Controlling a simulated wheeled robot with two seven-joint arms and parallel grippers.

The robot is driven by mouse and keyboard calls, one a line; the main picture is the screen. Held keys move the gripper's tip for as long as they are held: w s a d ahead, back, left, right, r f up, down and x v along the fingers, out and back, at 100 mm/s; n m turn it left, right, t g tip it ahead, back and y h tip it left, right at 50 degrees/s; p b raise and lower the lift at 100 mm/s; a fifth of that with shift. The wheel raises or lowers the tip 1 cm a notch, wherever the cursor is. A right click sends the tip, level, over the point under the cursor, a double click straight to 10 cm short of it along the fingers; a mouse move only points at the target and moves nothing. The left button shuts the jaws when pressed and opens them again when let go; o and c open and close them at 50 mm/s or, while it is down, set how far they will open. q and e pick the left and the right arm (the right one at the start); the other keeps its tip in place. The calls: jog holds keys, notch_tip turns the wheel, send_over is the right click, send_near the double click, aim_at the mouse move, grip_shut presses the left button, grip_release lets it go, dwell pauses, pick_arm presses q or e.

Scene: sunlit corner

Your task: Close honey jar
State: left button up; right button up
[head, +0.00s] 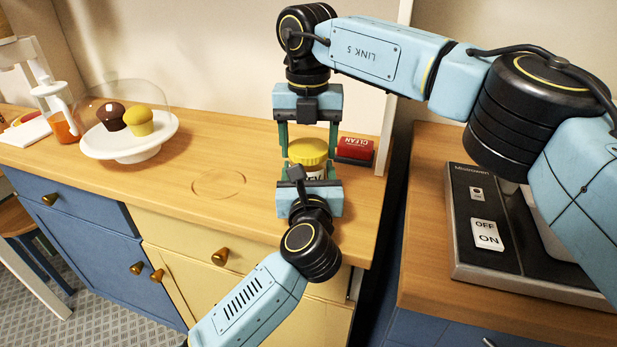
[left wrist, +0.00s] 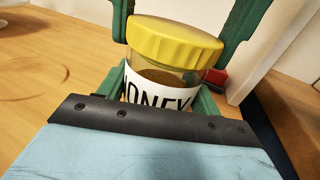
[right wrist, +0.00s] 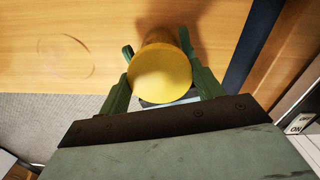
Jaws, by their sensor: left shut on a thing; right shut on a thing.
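The honey jar (head: 314,173) is a clear jar with a white label in dark letters, near the right end of the wooden counter. It shows larger in the left wrist view (left wrist: 160,88). Its yellow lid (head: 307,150) sits at the jar's mouth; whether it is fully seated I cannot tell. The lid fills the middle of the right wrist view (right wrist: 160,75). My left gripper (head: 309,175) is shut on the jar's body from the front side. My right gripper (head: 308,140) is shut on the lid from the opposite side, its green fingers at either side.
A red box (head: 357,145) marked CLEAN stands behind the jar, close to the wall panel. A cake stand (head: 128,145) with two cupcakes under a clear dome is at left. The counter between is clear.

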jog(key=m, duration=0.5)
jog(key=o, duration=1.2)
jog(key=shift+c, duration=0.2)
jog(key=shift+r, duration=0.1)
notch_tip(320, 180, up, 12)
pick_arm(q)
jog(key=o, duration=2)
jog(key=shift+c, duration=0.2)
